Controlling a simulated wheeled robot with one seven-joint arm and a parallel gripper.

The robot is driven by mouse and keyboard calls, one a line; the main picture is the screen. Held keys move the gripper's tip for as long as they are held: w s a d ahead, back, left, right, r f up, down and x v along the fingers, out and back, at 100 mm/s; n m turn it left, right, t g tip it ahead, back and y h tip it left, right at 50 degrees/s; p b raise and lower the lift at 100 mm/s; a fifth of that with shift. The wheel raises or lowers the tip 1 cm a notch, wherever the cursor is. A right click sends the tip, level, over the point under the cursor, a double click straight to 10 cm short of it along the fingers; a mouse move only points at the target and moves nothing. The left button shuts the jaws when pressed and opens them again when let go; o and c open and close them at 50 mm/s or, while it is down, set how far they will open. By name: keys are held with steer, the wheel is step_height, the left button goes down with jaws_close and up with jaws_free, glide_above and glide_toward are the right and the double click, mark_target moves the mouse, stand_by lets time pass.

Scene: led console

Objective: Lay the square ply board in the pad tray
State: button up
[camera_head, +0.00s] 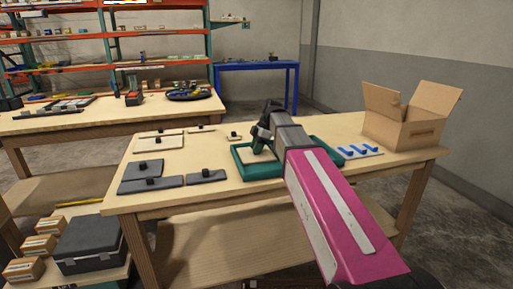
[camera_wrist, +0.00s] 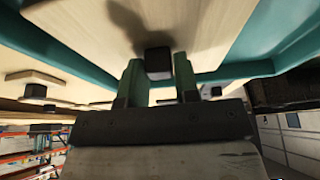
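The square ply board (camera_wrist: 195,25) is pale wood with a black block knob (camera_wrist: 158,62) in its middle. It lies within the walls of the teal pad tray (camera_wrist: 265,67); I cannot tell whether it rests fully on the bottom. In the head view the board (camera_head: 257,155) shows as a pale patch inside the tray (camera_head: 262,172), partly hidden by my arm. My gripper (camera_wrist: 158,78) has its two green fingers closed in against both sides of the knob. In the head view my gripper (camera_head: 262,140) is over the tray, its fingertips hard to make out.
Left of the tray lie grey boards (camera_head: 134,170) and pale boards (camera_head: 147,148) with black knobs. Bare tabletop (camera_head: 215,153) shows left of the tray.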

steer(key=o, duration=0.3)
steer(key=v, duration=1.2)
steer(key=shift+r, duration=0.2)
